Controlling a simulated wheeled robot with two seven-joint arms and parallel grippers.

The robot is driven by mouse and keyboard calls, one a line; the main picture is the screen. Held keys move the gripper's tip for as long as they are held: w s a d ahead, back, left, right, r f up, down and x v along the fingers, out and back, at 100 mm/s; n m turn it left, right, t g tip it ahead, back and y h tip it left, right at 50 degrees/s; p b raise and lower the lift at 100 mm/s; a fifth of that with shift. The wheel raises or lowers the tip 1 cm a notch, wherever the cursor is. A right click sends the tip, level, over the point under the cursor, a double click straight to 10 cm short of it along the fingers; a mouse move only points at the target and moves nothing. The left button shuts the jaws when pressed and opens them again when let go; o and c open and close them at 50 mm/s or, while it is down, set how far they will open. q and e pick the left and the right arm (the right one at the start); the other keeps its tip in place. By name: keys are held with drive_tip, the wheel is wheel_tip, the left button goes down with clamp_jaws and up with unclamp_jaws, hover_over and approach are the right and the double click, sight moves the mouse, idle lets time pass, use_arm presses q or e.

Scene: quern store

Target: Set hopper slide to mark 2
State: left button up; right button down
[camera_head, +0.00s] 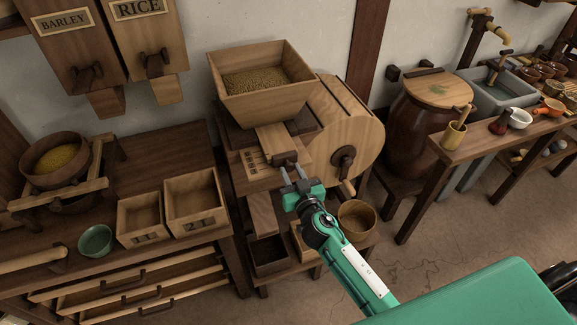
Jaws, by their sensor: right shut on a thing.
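The wooden hopper (262,103), full of grain, sits on top of the quern stand. Its slide (274,140) is a pale wooden board coming out toward me below the hopper. A pale plate with marks (255,162) lies beside the slide on its left; the marks are too small to read. My right gripper (287,172) is at the front end of the slide, shut on its dark handle. My fingers partly hide the handle. My left gripper is not in view.
A round wooden drum with a crank (345,157) stands right of the slide, close to my gripper. Wooden boxes (197,203) and a green bowl (95,242) are on the left bench. A wooden bowl (357,217) stands below right. A lidded jar (428,110) is further right.

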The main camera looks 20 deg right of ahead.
drive_tip(key=shift+s, duration=0.5)
drive_tip(key=shift+w, duration=0.1)
drive_tip(key=c, duration=1.1)
unclamp_jaws()
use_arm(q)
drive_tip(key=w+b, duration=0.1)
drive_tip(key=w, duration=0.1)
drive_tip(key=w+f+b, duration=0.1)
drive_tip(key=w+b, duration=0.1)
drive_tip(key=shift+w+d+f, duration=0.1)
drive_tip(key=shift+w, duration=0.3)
use_arm(e)
drive_tip(key=s, duration=1.3)
drive_tip(key=shift+s+d, duration=0.25)
drive_tip(key=shift+s, duration=0.15)
